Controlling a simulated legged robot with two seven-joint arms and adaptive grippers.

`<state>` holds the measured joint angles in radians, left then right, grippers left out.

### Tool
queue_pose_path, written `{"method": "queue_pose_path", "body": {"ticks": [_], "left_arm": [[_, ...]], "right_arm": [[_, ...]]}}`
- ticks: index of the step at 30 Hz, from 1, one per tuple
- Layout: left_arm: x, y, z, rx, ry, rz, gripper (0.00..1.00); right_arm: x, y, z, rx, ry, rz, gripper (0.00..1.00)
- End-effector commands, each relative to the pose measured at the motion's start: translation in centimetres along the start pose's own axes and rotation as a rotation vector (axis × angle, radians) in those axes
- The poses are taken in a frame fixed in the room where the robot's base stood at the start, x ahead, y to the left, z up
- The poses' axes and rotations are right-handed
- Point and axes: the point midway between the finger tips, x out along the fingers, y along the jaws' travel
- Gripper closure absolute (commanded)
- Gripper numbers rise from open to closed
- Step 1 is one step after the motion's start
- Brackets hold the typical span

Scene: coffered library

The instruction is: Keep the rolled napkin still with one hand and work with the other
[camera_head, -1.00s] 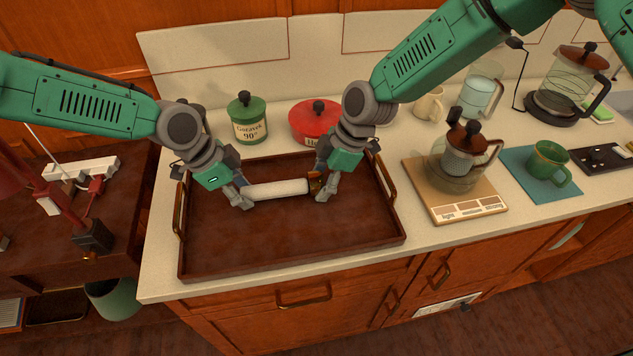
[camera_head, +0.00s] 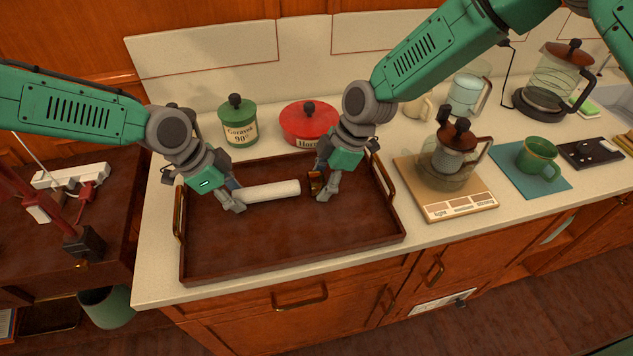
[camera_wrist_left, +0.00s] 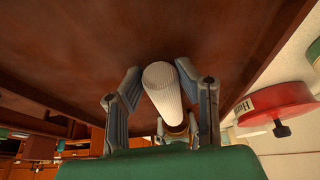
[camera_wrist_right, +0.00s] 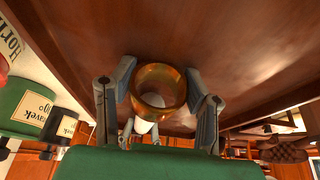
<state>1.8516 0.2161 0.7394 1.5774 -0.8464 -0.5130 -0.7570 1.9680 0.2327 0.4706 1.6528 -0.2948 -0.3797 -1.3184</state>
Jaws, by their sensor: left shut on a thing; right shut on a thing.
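The rolled napkin (camera_head: 270,191) is a white ribbed roll held level over the dark brown tray (camera_head: 290,245). My left gripper (camera_head: 235,203) is shut on its left end, and the roll (camera_wrist_left: 163,88) shows between the fingers in the left wrist view. My right gripper (camera_head: 322,191) is shut on a brass ring (camera_wrist_right: 158,90), which also shows in the head view (camera_head: 315,182). The ring is just right of the napkin's free right end, with a small gap between them. In the right wrist view the white napkin end (camera_wrist_right: 144,126) shows through and beyond the ring.
A green lidded pot (camera_head: 239,122) and a red lidded pot (camera_head: 309,123) stand behind the tray. To the right, a glass press (camera_head: 449,165) stands on a wooden board (camera_head: 459,207), beside a green cup (camera_head: 538,157) on a teal mat. The tray's front is clear.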

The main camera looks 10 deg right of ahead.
Motion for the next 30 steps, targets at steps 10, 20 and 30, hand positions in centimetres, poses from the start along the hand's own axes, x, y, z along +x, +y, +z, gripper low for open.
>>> {"method": "queue_pose_path", "body": {"ticks": [10,20,30], "left_arm": [[0.1,0.0,0.0,0.000,0.000,0.000,0.99],[0.1,0.0,0.1,0.000,0.000,0.000,0.99],[0.1,0.0,0.1,0.000,0.000,0.000,0.99]], "right_arm": [[0.5,-0.7,2.3,0.006,-0.021,-0.019,0.91],[0.2,-0.7,3.0,0.004,-0.022,-0.018,0.91],[0.2,-0.7,3.0,0.004,-0.022,-0.018,0.91]]}}
